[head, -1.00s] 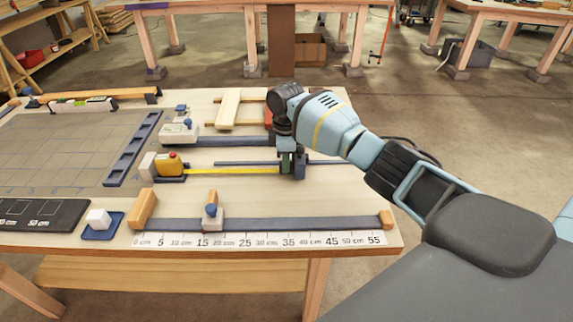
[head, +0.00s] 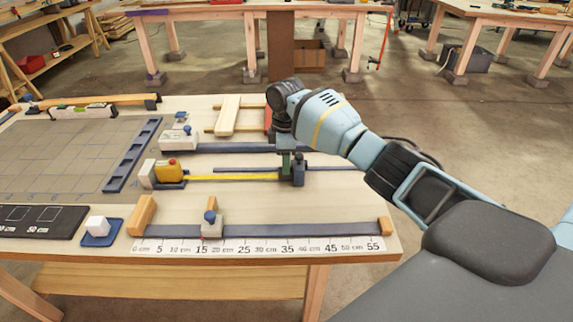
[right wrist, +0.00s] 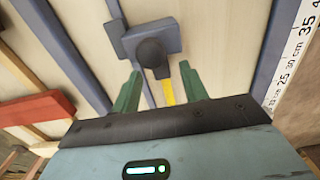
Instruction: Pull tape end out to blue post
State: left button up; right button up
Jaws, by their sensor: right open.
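The yellow tape measure (head: 170,172) sits on the bench at the left end of its run. Its yellow tape (head: 232,177) is drawn out straight to the right, up to the blue post (head: 299,169). My right gripper (head: 287,160) is above the tape end, beside the post. In the right wrist view its green fingers (right wrist: 160,72) are apart. The tape (right wrist: 167,92) shows between them, running up to the post's dark round top (right wrist: 152,53). The exact contact of tape end and post is hidden. My left gripper is out of view.
A ruler strip (head: 260,246) with a blue bar (head: 300,230) and a slider (head: 211,225) lies in front. Another blue bar (head: 225,148) and a white block (head: 175,139) lie behind. A grey mat (head: 60,155) fills the left; bare wood lies right of the post.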

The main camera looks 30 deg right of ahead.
notch_tip(320, 180, up, 5)
jog(key=shift+r, duration=0.15)
dwell(0.7)
